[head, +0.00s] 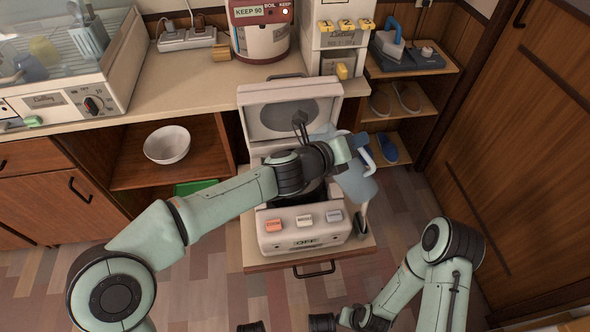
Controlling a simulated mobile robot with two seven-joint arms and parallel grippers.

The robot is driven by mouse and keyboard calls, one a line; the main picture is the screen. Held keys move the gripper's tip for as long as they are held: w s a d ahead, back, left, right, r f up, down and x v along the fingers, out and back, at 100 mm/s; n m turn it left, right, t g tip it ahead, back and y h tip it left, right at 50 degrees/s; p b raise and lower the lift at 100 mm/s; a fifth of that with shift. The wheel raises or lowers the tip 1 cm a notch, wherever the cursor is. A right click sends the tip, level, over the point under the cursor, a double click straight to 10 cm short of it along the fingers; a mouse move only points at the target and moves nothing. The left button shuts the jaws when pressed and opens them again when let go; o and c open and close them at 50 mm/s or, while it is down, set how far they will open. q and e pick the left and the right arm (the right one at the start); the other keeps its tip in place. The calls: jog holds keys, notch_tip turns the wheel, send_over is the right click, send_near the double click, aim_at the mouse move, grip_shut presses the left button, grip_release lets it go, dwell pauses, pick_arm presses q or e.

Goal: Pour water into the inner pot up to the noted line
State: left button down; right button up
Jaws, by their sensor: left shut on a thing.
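A white rice cooker (282,239) with its lid (262,112) raised stands on a pulled-out shelf. The inner pot's place lies under my left forearm, so the pot, its line and any water in it are mostly hidden. My left gripper (345,151) is above the cooker's right side, shut on a light-blue pitcher (357,186). The pitcher seems tilted; its spout and water cannot be made out. My right arm is low at the right, and its gripper's fingers are not clear at the bottom edge.
A white bowl (167,145) sits in the open cabinet at left. A dish dryer (62,103) and a red-topped boiler (262,40) stand on the counter. Slippers (386,148) are on the right shelves. A wooden door (515,150) closes off the right.

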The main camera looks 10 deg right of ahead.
pick_arm(q)
jog(key=shift+w+a+r+n+h, duration=0.25)
jog(key=shift+r+n+h, duration=0.05)
jog(key=shift+r+n, duration=0.1)
pick_arm(e)
jog(key=shift+w+r, duration=0.15)
dwell(0.4)
pick_arm(q)
jog(key=shift+f, duration=0.1)
jog(key=shift+w+a+f, duration=0.1)
pick_arm(e)
jog(key=shift+s+f, duration=0.25)
pick_arm(q)
jog(key=shift+w+a+f+n+h+b, duration=0.2)
jog(key=shift+n+h+b, duration=0.1)
jog(key=shift+n, duration=0.1)
pick_arm(e)
jog(key=shift+s+f+g, duration=0.3)
jog(key=shift+s+f, duration=0.15)
jog(key=shift+s, duration=0.15)
jog(key=shift+s, duration=0.1)
pick_arm(q)
jog(key=shift+f, duration=0.1)
pick_arm(e)
jog(key=shift+s+d+f, duration=0.1)
jog(key=shift+s+f, duration=0.1)
jog(key=shift+s, duration=0.05)
